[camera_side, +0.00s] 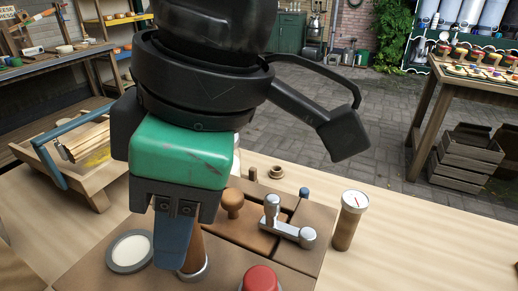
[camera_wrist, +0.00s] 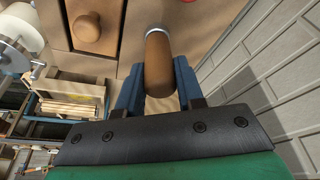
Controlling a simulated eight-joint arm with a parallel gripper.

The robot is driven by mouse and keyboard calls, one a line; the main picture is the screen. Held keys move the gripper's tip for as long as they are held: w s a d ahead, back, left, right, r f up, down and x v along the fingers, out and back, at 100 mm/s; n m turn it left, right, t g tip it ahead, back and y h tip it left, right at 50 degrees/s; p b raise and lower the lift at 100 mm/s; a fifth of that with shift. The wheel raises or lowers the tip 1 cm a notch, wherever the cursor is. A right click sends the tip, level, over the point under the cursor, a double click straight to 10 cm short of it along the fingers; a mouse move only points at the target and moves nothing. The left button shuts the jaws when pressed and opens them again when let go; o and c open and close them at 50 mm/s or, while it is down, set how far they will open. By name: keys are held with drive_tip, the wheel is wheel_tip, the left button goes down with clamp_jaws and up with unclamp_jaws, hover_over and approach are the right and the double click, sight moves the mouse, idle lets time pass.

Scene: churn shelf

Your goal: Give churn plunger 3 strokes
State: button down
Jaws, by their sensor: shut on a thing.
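The churn plunger's brown wooden handle (camera_wrist: 158,60) stands between the two blue fingers of my gripper (camera_wrist: 157,82) in the wrist view. My gripper is shut on the handle. In the side view, my gripper (camera_side: 178,238) points down, and its near blue finger hides much of the handle (camera_side: 194,248). A metal collar (camera_side: 194,273) rings the handle's lower end at the brown board. The wrist view also shows this collar (camera_wrist: 162,28). How far the plunger is pushed in cannot be told.
The brown board (camera_side: 95,270) also carries a round wooden knob (camera_side: 232,203), a metal crank (camera_side: 288,230), a red button (camera_side: 261,279) and a round white-faced part (camera_side: 130,250). A gauge on a post (camera_side: 349,220) stands to the right. A wooden tray (camera_side: 80,160) lies at left.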

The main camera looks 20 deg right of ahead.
drive_tip(key=shift+r, duration=2.65)
drive_tip(key=shift+f, duration=2.65)
drive_tip(key=shift+r, duration=2.65)
